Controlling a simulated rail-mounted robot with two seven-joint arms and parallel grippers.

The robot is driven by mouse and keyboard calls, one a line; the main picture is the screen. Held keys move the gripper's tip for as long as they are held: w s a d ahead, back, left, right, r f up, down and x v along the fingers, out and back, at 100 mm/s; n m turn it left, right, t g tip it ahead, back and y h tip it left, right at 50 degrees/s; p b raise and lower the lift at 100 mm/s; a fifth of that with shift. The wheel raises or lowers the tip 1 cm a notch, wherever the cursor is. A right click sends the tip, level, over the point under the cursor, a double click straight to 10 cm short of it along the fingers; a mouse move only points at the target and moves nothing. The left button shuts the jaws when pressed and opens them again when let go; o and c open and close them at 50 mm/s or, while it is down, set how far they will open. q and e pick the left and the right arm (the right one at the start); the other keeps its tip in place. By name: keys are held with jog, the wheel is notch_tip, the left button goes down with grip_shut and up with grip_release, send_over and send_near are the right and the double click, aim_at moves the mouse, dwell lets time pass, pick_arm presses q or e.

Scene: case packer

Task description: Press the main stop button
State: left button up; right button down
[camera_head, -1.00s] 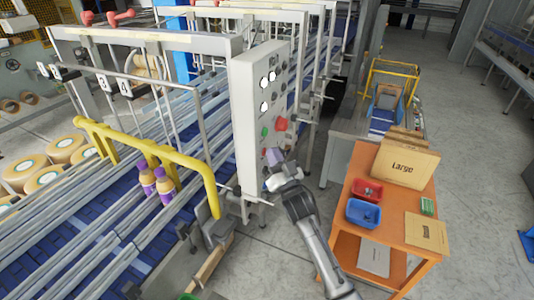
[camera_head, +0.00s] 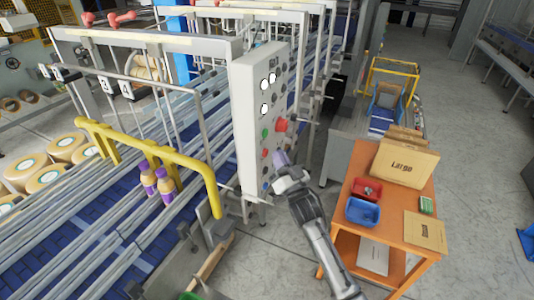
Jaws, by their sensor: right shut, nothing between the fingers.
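The control panel (camera_head: 250,118) is a tall light grey box at the end of the conveyor frame. A large red mushroom button (camera_head: 281,125) sticks out from its face, right of a green button (camera_head: 265,133). A smaller red button (camera_head: 265,153) sits lower down. My right gripper (camera_head: 279,160) is in front of the lower panel, below the large red button and apart from it. It is shut and holds nothing. Whether its tip touches the panel I cannot tell. My left gripper is not in view.
An orange table (camera_head: 385,202) stands to the right with a red bin (camera_head: 367,190), a blue bin (camera_head: 362,212) and cardboard boxes. A yellow guard rail (camera_head: 150,148) and conveyor lie to the left. Grey floor (camera_head: 480,150) is open at the far right.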

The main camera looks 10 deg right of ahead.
jog(key=s+d+p, duration=0.1)
jog(key=d, duration=0.1)
jog(key=s+d+p, duration=0.1)
jog(key=s, duration=0.1)
jog(key=shift+d+p, duration=0.3)
jog(key=shift+d, duration=0.1)
dwell(0.7)
